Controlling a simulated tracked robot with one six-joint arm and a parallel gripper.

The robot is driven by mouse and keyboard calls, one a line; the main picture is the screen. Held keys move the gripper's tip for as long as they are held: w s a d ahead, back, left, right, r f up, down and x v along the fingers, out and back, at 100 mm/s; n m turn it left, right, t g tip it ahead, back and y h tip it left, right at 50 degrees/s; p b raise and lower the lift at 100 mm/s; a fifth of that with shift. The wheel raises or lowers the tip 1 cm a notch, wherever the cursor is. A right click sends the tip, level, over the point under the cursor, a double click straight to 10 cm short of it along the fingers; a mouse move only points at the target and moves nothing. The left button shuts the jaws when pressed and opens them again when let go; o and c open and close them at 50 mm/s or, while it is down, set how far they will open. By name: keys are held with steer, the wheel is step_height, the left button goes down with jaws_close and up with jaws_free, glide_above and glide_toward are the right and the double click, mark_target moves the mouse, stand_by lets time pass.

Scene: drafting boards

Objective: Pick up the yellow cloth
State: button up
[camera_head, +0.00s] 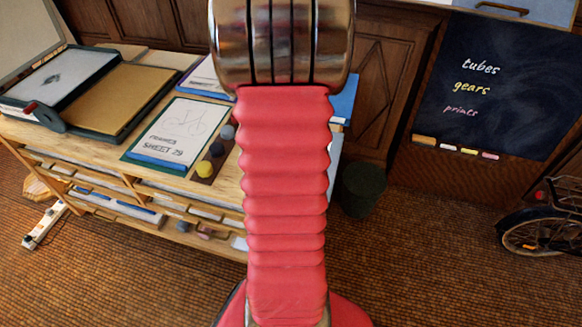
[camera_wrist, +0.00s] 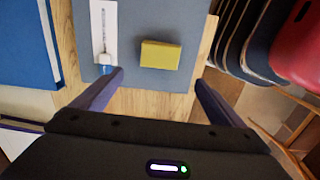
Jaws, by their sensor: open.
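The yellow cloth (camera_wrist: 161,55) shows in the wrist view as a small, thick yellow rectangle, seemingly folded. It lies on a grey mat (camera_wrist: 140,15) on a wooden top. My gripper (camera_wrist: 159,78) is open and empty. In the picture the cloth is just beyond the fingertips and between their lines; neither finger touches it. The height gap cannot be told. In the head view my red arm fills the middle, and neither the gripper nor the cloth shows.
A white strip-like tool (camera_wrist: 105,30) lies left of the cloth, near the left finger. A blue panel (camera_wrist: 22,45) is further left. Dark curved boards and a red object (camera_wrist: 302,45) are at right. The head view shows a drafting table (camera_head: 105,148), a bin (camera_head: 362,190) and a blackboard (camera_head: 490,120).

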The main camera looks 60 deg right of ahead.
step_height(320, 180, down, 6)
steer(key=shift+r, duration=0.1)
stand_by(0.4)
steer(key=shift+s+f, duration=0.1)
steer(key=shift+f, duration=2.55)
steer(key=shift+c, duration=0.5)
steer(key=c, duration=1)
steer(key=shift+r, duration=0.1)
steer(key=shift+c, duration=0.2)
step_height(320, 180, up, 10)
